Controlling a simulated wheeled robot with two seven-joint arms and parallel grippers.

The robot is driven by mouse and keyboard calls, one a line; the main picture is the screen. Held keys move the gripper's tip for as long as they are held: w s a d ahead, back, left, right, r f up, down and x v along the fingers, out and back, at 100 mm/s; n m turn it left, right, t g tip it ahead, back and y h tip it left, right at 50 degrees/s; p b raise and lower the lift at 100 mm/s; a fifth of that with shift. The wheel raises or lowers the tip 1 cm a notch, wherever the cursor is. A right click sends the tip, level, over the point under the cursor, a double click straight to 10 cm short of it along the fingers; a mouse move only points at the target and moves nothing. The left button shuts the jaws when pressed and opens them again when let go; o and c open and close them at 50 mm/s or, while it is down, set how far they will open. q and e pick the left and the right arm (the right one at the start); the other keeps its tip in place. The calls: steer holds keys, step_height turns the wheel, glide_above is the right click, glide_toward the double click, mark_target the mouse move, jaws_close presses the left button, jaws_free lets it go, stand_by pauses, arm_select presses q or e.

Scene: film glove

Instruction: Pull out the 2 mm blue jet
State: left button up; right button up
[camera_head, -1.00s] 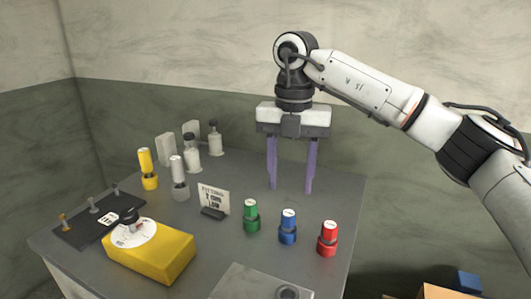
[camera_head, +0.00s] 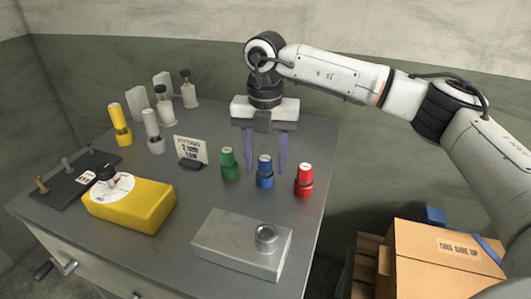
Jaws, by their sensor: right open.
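The blue jet (camera_head: 265,172) stands upright on the grey bench top (camera_head: 215,195), between a green jet (camera_head: 228,163) on its left and a red jet (camera_head: 304,180) on its right. Each has a coloured body with a white top and sits in a base of its own colour. My right gripper (camera_head: 266,170) points down with its two purple fingers apart and nothing between them. My left gripper is not in view.
A small sign (camera_head: 191,150) stands left of the green jet. A yellow block (camera_head: 150,206) with a white disc lies at left, near a dark tray (camera_head: 62,183). A metal block (camera_head: 220,237) with a round socket (camera_head: 266,238) lies in front. A cardboard box (camera_head: 440,262) stands right of the bench.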

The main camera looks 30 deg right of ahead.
mark_target(265, 157)
steer(key=c, duration=1.1)
steer(key=shift+r+p, duration=0.45)
steer(key=shift+r, duration=0.05)
steer(key=shift+r+p, duration=1.65)
steer(key=shift+r, duration=0.65)
steer(key=shift+r+p, duration=1.1)
steer(key=shift+r, duration=0.4)
